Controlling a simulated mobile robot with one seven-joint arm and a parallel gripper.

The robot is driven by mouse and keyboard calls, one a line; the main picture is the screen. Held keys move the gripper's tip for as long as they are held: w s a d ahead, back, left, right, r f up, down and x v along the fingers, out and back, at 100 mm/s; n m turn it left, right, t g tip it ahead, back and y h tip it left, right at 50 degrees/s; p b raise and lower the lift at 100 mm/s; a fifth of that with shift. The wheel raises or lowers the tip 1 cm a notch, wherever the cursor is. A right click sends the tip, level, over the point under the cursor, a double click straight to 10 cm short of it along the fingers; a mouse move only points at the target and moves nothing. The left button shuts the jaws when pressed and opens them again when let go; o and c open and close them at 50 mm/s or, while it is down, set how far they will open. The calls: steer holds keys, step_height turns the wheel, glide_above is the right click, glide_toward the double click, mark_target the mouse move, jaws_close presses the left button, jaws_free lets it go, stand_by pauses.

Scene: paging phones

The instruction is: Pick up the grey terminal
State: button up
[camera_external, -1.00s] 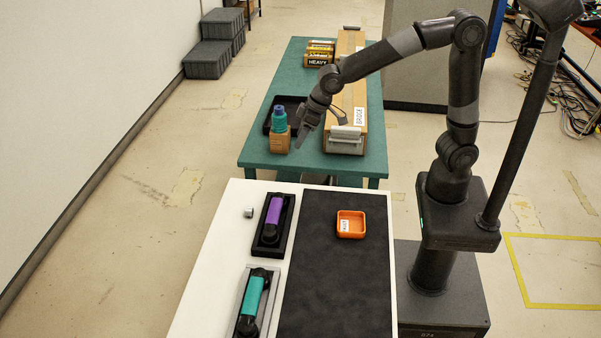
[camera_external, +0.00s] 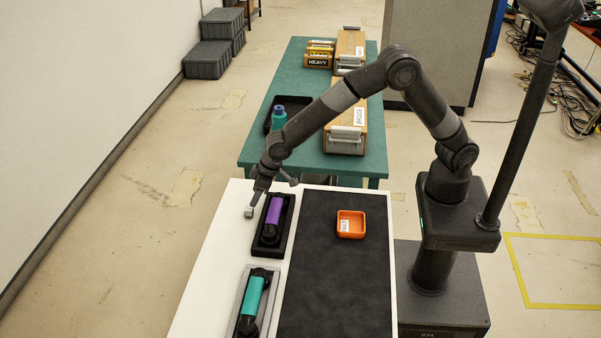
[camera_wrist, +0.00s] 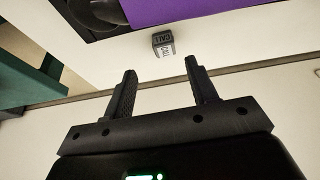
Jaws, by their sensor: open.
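A small grey block, which looks like the grey terminal (camera_external: 249,212), sits on the white part of the near table, left of the purple handset (camera_external: 273,210). In the wrist view the grey terminal (camera_wrist: 163,44) has white lettering that appears to read "CALL". My gripper (camera_external: 257,194) is above the table's far left part, close to the terminal. In the wrist view my gripper (camera_wrist: 160,67) is open, with nothing between its fingers. The terminal shows beyond the fingertips, roughly between them and apart from them.
The purple handset lies in a black tray (camera_external: 257,246) just right of the terminal. A teal handset (camera_external: 252,296) lies in a grey tray nearer the front. An orange bin (camera_external: 351,224) stands on the dark mat (camera_external: 325,290). A green table (camera_external: 312,165) with boxes is behind.

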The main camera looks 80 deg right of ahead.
mark_target(249, 209)
steer(key=shift+a+x, duration=0.2)
steer(key=shift+x, duration=1.45)
steer(key=shift+a+x, duration=0.2)
steer(key=shift+x, duration=1.45)
steer(key=c, duration=1)
steer(key=shift+r, duration=0.1)
steer(key=shift+c, duration=0.2)
